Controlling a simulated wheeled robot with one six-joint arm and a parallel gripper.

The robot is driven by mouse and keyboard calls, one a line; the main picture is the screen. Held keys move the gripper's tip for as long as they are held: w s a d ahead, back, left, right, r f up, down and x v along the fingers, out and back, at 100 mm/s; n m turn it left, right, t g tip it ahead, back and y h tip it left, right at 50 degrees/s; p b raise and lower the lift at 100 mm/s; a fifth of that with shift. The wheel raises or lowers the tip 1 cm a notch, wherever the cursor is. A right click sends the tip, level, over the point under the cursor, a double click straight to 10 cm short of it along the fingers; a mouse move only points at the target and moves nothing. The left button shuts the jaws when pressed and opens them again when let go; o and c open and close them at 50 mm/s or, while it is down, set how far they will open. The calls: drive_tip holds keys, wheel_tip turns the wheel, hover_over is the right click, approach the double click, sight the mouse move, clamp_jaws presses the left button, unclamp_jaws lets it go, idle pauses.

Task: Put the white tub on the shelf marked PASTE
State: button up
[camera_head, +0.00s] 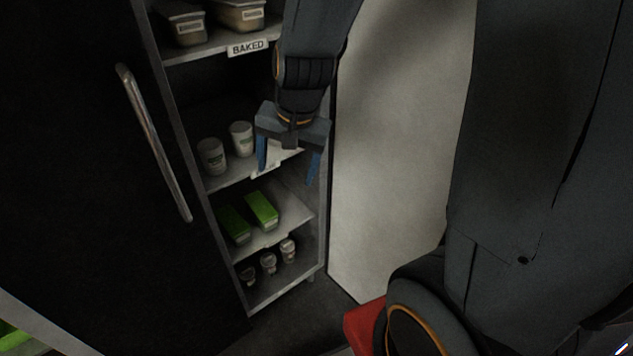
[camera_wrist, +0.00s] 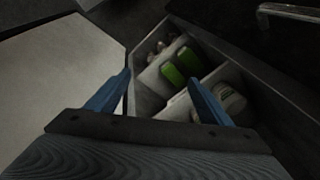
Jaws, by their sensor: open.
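Two white tubs, one on the left (camera_head: 211,158) and one on the right (camera_head: 241,140), stand upright on the second visible shelf (camera_head: 226,179) of an open cabinet. Pale round tubs (camera_wrist: 232,98) also show in the wrist view, partly behind my right finger. My gripper (camera_head: 288,173) is open, its blue fingers pointing down, in front of that shelf and to the right of the tubs. I see nothing between its fingers (camera_wrist: 160,79). That shelf's label is mostly hidden by my gripper, so I cannot read it. No PASTE marking is readable.
The shelf above is labelled BAKED (camera_head: 248,47) and holds lidded containers (camera_head: 183,24). Green boxes (camera_head: 262,210) lie on the shelf below, and small jars (camera_head: 268,263) stand at the bottom. A dark door with a handle (camera_head: 155,145) is at left; a pale panel (camera_head: 395,140) stands right.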

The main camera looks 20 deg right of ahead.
drive_tip(key=s+d+n+h, duration=0.1)
drive_tip(key=s+d+n, duration=0.3)
drive_tip(key=s+n, duration=0.3)
drive_tip(key=shift+g, duration=0.4)
wheel_tip(320, 180, down, 7)
drive_tip(key=b, duration=0.5)
drive_tip(key=shift+g+b, duration=0.4)
